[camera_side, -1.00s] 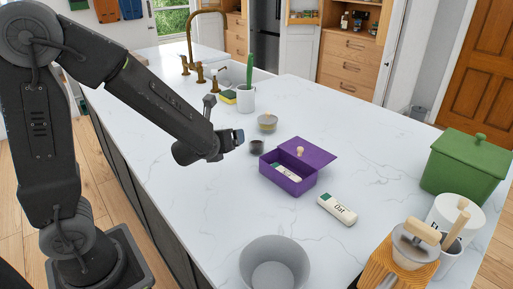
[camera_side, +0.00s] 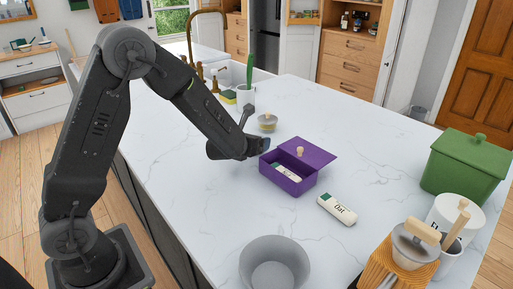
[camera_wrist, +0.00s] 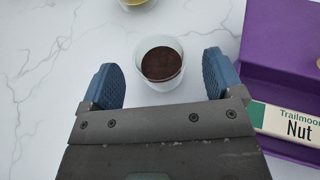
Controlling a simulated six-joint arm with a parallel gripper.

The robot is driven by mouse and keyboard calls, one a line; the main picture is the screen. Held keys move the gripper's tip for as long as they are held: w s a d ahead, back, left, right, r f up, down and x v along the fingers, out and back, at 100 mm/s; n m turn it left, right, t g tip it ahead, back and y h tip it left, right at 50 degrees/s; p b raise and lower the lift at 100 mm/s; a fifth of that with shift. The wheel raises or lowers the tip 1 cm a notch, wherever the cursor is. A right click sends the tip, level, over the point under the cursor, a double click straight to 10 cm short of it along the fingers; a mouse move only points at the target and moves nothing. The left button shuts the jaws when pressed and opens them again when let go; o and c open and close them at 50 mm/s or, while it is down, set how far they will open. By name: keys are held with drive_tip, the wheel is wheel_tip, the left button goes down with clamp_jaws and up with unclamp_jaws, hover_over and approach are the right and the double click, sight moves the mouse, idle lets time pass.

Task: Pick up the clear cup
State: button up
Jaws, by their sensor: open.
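The clear cup (camera_wrist: 160,63) stands upright on the white countertop in the wrist view, with dark brown contents inside. My gripper (camera_wrist: 161,79) is open, with one blue fingertip to the left of the cup and one to the right. The cup sits between and slightly beyond the fingertips, with a visible gap on each side. In the side view my gripper (camera_side: 263,146) is low over the counter beside the purple box, and the cup is hidden behind it.
A purple box (camera_side: 286,184) with its lid open holds a white-and-green packet, close on the right of my gripper. A similar packet (camera_side: 337,209), a grey bowl (camera_side: 273,268) and a green canister (camera_side: 464,165) stand nearer the front and right. A small bowl (camera_side: 267,123) lies beyond.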

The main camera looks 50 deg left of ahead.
drive_tip(key=x, duration=0.4)
drive_tip(key=shift+w+a+f, duration=0.1)
drive_tip(key=shift+w+f, duration=0.05)
drive_tip(key=shift+f, duration=0.2)
drive_tip(key=c, duration=1.1)
